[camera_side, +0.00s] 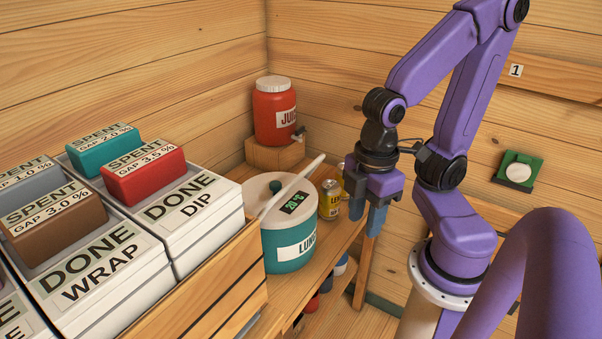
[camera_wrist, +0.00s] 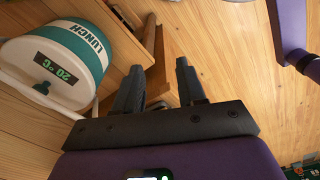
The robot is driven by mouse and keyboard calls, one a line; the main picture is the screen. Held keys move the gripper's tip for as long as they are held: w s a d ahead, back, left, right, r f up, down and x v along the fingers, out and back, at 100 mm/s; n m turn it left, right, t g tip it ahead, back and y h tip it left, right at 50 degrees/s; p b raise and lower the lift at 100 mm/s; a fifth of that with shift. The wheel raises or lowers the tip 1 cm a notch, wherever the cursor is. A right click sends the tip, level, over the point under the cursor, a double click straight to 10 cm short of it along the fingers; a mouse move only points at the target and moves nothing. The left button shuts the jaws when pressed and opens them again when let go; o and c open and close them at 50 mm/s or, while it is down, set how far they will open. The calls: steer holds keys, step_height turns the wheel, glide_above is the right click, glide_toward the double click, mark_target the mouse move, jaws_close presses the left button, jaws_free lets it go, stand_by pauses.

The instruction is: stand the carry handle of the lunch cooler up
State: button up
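The lunch cooler (camera_side: 284,249) is a round teal tub with a white lid, a dark knob and a display reading 20 °C. It stands on the wooden shelf. Its pale carry handle (camera_side: 308,172) shows as a slanting bar across the lid, its upper end reaching past the far side. In the wrist view the cooler (camera_wrist: 103,35) is at upper left, and the handle (camera_wrist: 45,101) leans out beyond the lid's lower edge. My gripper (camera_side: 364,214) is right of the cooler, apart from it. In the wrist view its fingers (camera_wrist: 158,88) are spread with nothing between them.
A yellow can (camera_side: 330,203) stands close to the cooler, between it and my gripper. A red juice jug (camera_side: 274,112) sits on a wooden block (camera_side: 275,153) behind. A wooden crate side (camera_side: 215,290) and labelled white bins (camera_side: 205,230) stand at left.

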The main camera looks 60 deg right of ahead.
steer(key=w+d+r+n, duration=0.3)
steer(key=w+d+r, duration=0.1)
steer(key=w+r, duration=0.5)
steer(key=w+d+r+n, duration=0.35)
steer(key=w+r, duration=0.35)
steer(key=w, duration=0.5)
steer(key=shift+m+g, duration=0.4)
steer(key=shift+m, duration=0.05)
steer(key=f, duration=0.5)
steer(key=s+f, duration=0.1)
steer(key=f, duration=0.5)
steer(key=d+f, duration=0.1)
steer(key=f, duration=0.5)
steer(key=shift+s+f, duration=0.2)
steer(key=shift+s, duration=0.05)
steer(key=shift+c, duration=0.4)
jaws_close()
